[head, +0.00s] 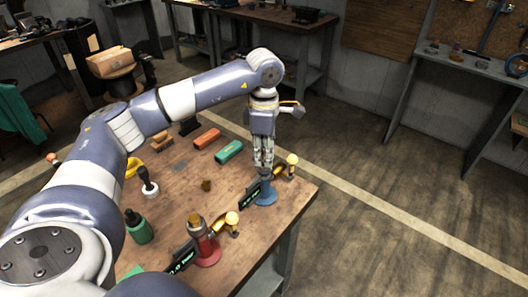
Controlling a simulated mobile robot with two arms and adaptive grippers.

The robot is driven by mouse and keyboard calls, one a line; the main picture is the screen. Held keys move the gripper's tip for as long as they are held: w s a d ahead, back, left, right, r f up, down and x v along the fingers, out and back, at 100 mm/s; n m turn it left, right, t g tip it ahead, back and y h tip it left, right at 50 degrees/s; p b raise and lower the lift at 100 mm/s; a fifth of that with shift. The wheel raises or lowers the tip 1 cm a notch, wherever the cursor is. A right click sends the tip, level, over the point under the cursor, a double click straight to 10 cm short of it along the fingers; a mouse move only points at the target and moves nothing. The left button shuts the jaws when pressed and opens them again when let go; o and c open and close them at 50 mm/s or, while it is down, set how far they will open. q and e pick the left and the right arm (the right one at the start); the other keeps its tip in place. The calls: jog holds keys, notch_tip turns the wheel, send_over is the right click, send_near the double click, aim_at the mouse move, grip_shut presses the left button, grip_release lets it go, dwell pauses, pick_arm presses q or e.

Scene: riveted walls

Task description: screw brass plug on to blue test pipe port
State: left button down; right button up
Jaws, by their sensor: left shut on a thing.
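The blue test pipe (266,194) stands upright near the right edge of the wooden bench, with a display and a yellow-knobbed lever beside it. My left gripper (263,168) points down right over its port. It is shut on the brass plug, which the fingers hide; I cannot tell whether the plug touches the port. A red test pipe (208,249) stands nearer, with a brass-coloured piece (194,220) on top. Another small brass-brown piece (207,185) lies on the bench. My right gripper is not in view.
An orange block (207,138) and a green block (229,152) lie behind the pipes. A green bottle (138,227) and a black-handled tool (148,184) stand on the left. The bench top (180,205) is bare around the small brown piece. Open floor lies to the right.

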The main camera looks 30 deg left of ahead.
pick_arm(q)
jog(key=shift+f, duration=0.2)
jog(key=c, duration=1.4)
grip_release()
jog(key=shift+r, duration=0.1)
jog(key=shift+o, duration=0.2)
notch_tip(320, 180, up, 12)
